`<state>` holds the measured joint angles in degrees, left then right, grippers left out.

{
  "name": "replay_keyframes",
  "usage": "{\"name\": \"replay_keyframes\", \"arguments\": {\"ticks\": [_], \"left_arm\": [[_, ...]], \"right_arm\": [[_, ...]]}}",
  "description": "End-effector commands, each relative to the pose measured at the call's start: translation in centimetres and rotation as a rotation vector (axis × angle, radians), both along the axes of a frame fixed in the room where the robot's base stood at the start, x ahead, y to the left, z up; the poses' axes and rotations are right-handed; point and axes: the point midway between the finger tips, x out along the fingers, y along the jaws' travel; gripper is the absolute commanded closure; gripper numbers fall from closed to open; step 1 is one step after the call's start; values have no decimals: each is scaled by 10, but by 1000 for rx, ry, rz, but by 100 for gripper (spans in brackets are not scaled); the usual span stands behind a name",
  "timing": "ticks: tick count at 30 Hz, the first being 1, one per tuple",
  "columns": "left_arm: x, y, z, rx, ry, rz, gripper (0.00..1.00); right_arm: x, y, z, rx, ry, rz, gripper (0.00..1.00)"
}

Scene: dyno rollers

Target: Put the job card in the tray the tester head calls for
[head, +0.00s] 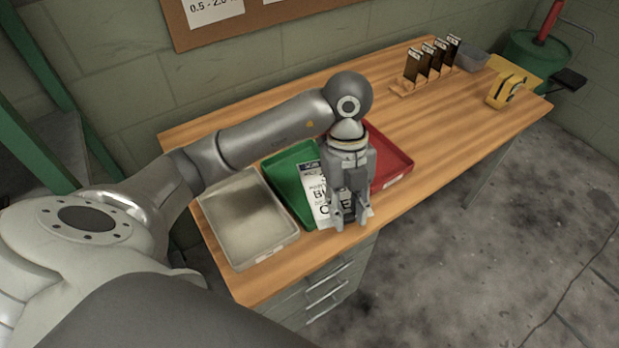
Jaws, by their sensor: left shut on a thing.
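My left gripper (350,218) points down over the front part of the bench, between the green tray (287,172) and the red tray (392,160). It is shut on the white job card (318,198), which has black print. The card overlaps the right side of the green tray in the head view; whether it touches the tray I cannot tell. A grey tray (214,218) stands to the left of the green one and looks empty. My gripper and wrist hide part of the red tray. No reading of a tester head can be made out. My right gripper is not in view.
A wooden rack (424,80) with several dark upright pieces stands at the back of the bench (440,130). A yellow device (507,88) and a grey bin (470,58) are at the far right. The bench between the red tray and the rack is clear.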

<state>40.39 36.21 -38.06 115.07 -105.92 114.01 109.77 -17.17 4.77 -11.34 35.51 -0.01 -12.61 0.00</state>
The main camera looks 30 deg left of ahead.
Motion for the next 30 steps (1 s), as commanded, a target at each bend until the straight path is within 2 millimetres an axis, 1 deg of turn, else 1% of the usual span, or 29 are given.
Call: {"name": "replay_keyframes", "arguments": {"ticks": [1, 4, 8, 11, 14, 22, 25, 30], "left_arm": [[-1, 0, -5, 0, -1, 74, 89], [-2, 0, -9, 1, -2, 193, 89], [-2, 0, -12, 1, -2, 279, 89], [4, 7, -16, 4, 0, 306, 89], [17, 21, -24, 5, 1, 312, 89], [60, 66, -51, 3, 1, 309, 89], [70, 77, -72, 3, 4, 306, 89], [85, 91, -96, 2, 0, 303, 89]], "right_arm": [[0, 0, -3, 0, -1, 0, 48], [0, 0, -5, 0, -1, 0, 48], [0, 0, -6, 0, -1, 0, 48], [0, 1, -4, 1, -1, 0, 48], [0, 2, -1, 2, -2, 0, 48], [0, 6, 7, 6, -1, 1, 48], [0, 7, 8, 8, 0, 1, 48], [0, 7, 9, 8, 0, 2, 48]]}}
